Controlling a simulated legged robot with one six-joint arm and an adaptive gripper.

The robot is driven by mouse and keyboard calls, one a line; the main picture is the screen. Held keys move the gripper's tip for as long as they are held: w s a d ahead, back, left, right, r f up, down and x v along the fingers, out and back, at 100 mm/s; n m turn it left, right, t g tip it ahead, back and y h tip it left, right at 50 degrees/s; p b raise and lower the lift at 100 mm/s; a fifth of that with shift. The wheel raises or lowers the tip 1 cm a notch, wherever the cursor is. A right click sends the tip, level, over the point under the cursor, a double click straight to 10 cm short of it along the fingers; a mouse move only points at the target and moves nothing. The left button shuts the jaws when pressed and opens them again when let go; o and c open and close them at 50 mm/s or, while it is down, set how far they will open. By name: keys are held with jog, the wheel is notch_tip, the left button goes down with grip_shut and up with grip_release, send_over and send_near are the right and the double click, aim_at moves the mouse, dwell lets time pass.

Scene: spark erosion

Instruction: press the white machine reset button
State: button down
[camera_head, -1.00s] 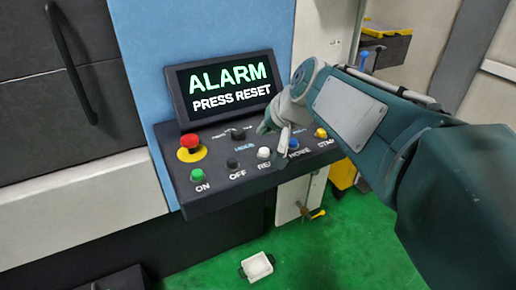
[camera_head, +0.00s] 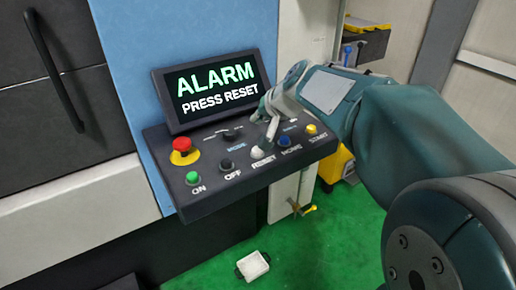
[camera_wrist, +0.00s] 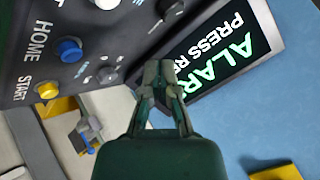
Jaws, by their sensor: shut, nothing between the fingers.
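The white reset button (camera_head: 257,152) stands on the sloped black control panel, above the printed word RESET. It also shows at the top edge of the wrist view (camera_wrist: 105,3), partly cut off. My gripper (camera_head: 268,138) is shut and empty, its tips just above and right of the button in the head view. In the wrist view my gripper (camera_wrist: 160,66) points over the panel, apart from the button in the picture. I cannot tell the exact gap. The screen (camera_head: 215,90) reads ALARM PRESS RESET.
Near the white button are a black OFF button (camera_head: 226,164), a blue HOME button (camera_head: 284,141), a yellow START button (camera_head: 311,130) and a green ON button (camera_head: 193,178). A red emergency stop (camera_head: 183,146) and small black knobs (camera_head: 232,134) sit behind.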

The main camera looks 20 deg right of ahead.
aim_at(258, 150)
notch_tip(258, 150, down, 5)
jog(key=shift+a+f, duration=0.1)
jog(key=shift+f, duration=0.6)
jog(key=shift+a, duration=0.1)
jog(key=shift+f, duration=0.1)
dwell(0.9)
jog(key=shift+f, duration=0.2)
